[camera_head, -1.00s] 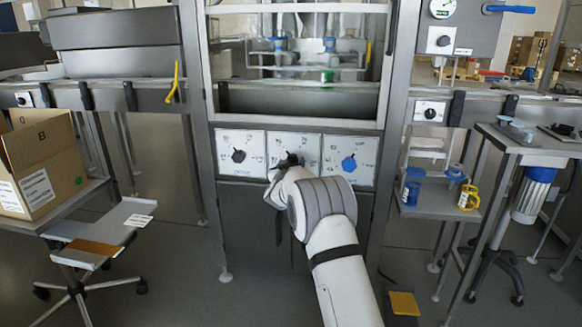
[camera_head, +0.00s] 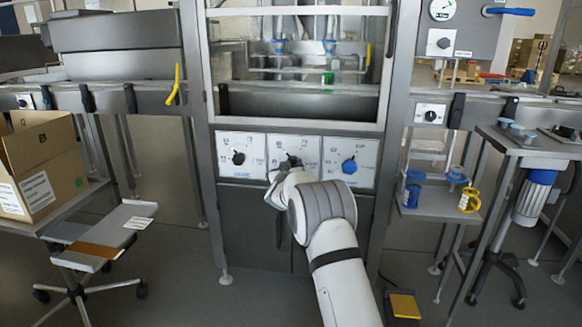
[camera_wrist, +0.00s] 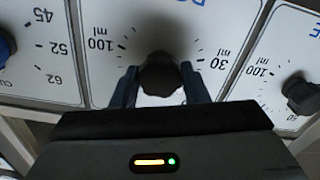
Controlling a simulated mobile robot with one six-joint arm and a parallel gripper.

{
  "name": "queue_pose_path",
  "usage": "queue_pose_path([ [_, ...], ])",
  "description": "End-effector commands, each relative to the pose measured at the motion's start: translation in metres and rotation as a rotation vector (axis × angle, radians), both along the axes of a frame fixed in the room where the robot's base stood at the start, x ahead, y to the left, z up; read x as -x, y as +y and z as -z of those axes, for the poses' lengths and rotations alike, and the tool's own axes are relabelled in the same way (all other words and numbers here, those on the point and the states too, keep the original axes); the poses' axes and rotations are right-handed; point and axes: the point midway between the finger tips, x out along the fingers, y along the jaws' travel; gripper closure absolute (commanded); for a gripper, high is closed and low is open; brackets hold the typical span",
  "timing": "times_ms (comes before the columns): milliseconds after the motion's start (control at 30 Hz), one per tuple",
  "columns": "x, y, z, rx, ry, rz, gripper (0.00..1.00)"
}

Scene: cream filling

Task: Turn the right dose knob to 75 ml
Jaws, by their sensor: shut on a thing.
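The right dose knob is the middle black knob on the white panels, and my gripper (camera_head: 291,162) covers most of it in the head view. In the wrist view the black knob (camera_wrist: 160,73) sits between the two dark fingers of my gripper (camera_wrist: 160,88), which are shut on it from both sides. The picture is upside down there, with 100 ml marked left of the knob and 30 ml right. The knob's pointer and the other scale marks are hidden or too small to read.
A similar black knob (camera_head: 238,157) is on the panel to the left, and a blue knob (camera_head: 349,165) is on the panel to the right. A glass-fronted cabinet rises above. A cardboard box (camera_head: 42,165) stands at left, and a small table with blue and yellow items is at right.

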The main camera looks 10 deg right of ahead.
Motion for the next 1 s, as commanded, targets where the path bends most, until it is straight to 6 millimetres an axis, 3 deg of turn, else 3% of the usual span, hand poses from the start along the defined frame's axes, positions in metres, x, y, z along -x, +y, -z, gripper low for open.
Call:
queue_pose_path([
  [367, -0.0003, 0.0008, 0.0006, -0.087, -0.028, -0.005, 0.82],
  [1000, -0.0005, 0.0010, 0.0021, -0.625, -0.204, -0.005, 0.82],
])
